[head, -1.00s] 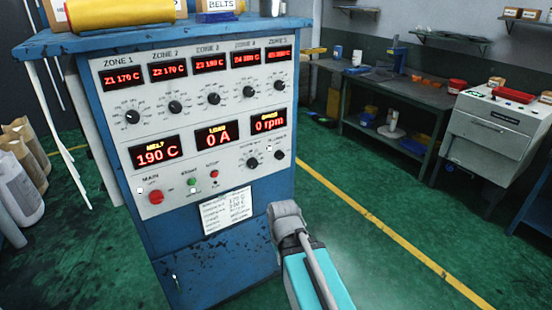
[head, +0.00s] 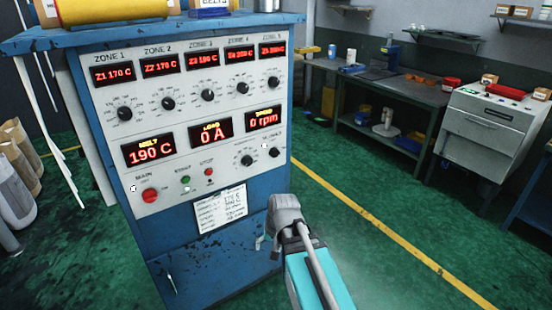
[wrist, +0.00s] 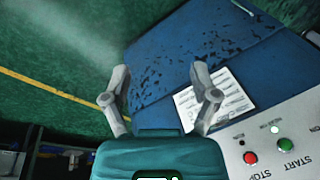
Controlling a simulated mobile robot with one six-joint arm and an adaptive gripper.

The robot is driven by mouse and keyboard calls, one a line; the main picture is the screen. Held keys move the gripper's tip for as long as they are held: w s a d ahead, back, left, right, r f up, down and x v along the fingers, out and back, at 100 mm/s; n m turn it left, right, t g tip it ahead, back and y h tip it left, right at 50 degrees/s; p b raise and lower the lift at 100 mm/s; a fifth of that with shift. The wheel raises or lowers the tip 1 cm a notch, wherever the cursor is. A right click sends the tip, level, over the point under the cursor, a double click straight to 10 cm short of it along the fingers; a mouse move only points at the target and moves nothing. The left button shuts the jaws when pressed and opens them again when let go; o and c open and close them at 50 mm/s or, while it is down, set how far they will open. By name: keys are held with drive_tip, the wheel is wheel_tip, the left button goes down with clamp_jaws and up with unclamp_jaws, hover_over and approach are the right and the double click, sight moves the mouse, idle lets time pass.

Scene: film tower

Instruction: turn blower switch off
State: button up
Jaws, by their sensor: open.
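The blue control cabinet (head: 180,245) has a pale grey panel (head: 105,155) facing me. At the panel's lower right is a small black knob (head: 275,152) under a blurred label, which looks like the blower switch. Its pointer is too small to read, and a small white lamp sits beside it. My gripper (head: 283,205) is below and in front of the panel's lower right corner, apart from the knob. In the wrist view my gripper (wrist: 160,82) is open and empty, with its fingers spread toward the cabinet's lower blue front. The knob is outside the wrist view.
Nearby controls are a black knob (head: 247,160), a red main knob (head: 150,195), a green start button (head: 185,180) and a red stop button (head: 208,172). A paper sheet (head: 220,208) hangs below. Green floor is clear to the right, before a workbench (head: 400,125).

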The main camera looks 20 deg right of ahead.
drive_tip(key=shift+o, duration=0.2)
drive_tip(key=w+m+t+y+b, duration=0.3)
drive_tip(key=w+m, duration=0.3)
drive_tip(key=w, duration=0.5)
drive_tip(key=shift+w+f+t+y+b, duration=0.3)
drive_tip(key=shift+t+y+b, duration=0.1)
drive_tip(key=shift+t, duration=0.1)
drive_tip(key=m+t+h+b, duration=0.1)
drive_tip(key=m+t+b, duration=0.9)
drive_tip(key=m, duration=1.2)
approach(277, 155)
drive_tip(key=s+f+t+p, duration=0.2)
drive_tip(key=s, duration=0.1)
drive_tip(key=shift+d+r, duration=0.2)
drive_tip(key=shift+d, duration=0.1)
drive_tip(key=shift+w, duration=0.1)
drive_tip(key=x, duration=1.3)
drive_tip(key=shift+w+a+f, duration=0.1)
drive_tip(key=shift+w+a, duration=0.05)
drive_tip(key=shift+w, duration=0.15)
